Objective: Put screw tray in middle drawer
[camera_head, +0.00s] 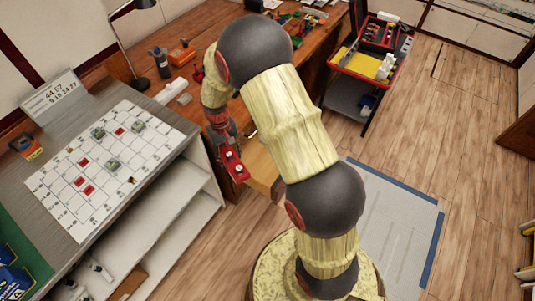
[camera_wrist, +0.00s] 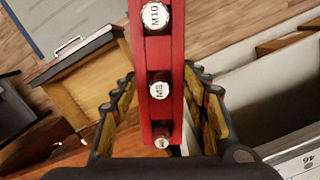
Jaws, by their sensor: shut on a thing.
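The screw tray (camera_wrist: 163,60) is a narrow red bar carrying round white caps, two of them marked M10 and M8. My gripper (camera_wrist: 161,85) is shut on it, with a finger on each side in the wrist view. In the head view the red tray (camera_head: 233,163) hangs below my gripper (camera_head: 222,135), at the desk's front side. A wooden drawer (camera_wrist: 95,85) with a metal handle stands pulled out to the left of the tray in the wrist view. The drawer (camera_head: 260,165) is partly hidden by my arm in the head view; I cannot tell its level.
A grey shelf unit (camera_head: 200,160) with a calendar sheet (camera_head: 60,195) on top stands left of the tray. The wooden desk (camera_head: 195,60) holds a lamp, bottle and tools. A red cart (camera_head: 345,70) stands at the back right. The right floor is open.

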